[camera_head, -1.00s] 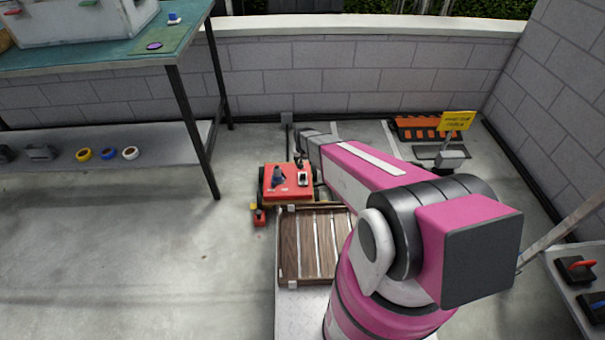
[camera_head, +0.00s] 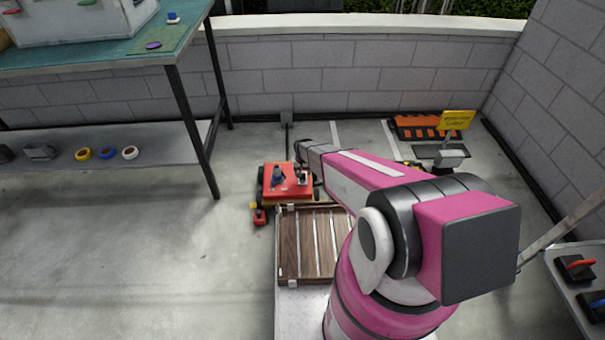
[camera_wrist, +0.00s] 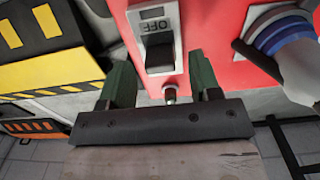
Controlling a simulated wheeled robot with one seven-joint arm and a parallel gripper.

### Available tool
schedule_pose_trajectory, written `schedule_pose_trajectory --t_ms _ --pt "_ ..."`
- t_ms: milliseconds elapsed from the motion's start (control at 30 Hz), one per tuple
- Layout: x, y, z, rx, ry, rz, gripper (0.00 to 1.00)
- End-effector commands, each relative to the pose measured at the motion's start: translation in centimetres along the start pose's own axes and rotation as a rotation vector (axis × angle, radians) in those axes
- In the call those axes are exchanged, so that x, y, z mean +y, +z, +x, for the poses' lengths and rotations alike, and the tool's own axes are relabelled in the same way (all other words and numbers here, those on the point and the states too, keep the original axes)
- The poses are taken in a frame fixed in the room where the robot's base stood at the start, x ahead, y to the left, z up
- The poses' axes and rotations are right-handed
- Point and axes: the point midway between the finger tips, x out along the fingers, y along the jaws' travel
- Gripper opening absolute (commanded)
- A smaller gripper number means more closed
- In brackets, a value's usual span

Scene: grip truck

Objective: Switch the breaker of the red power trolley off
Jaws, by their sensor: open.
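The red power trolley (camera_head: 284,192) stands on the floor beyond the wooden slatted deck. In the wrist view its red top (camera_wrist: 215,35) fills the upper middle. The breaker (camera_wrist: 157,48) is a black rocker in a white frame, with the label OFF along one end. My gripper (camera_wrist: 162,78) is open and empty. Its two dark green fingers lie either side of the breaker's near end; I cannot tell whether they touch anything. A small reddish knob shows between them. In the head view my gripper (camera_head: 302,172) is over the trolley top and partly hides the breaker.
A blue plug (camera_wrist: 280,35) with a grey body sits right of the breaker. A yellow-and-black striped block (camera_wrist: 45,40) lies left of the trolley top in the wrist view. A workbench (camera_head: 175,55) stands left; a block wall (camera_head: 300,75) closes the back.

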Motion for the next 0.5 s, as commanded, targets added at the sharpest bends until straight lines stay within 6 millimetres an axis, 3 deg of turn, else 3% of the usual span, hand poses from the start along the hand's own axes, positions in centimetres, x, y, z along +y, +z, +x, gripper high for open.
schedule_pose_trajectory --t_ms 333,500 --pt "0.00 0.00 0.66 0.001 0.000 0.000 0.57" --pt "0.00 0.00 0.66 0.001 0.000 0.000 0.08"
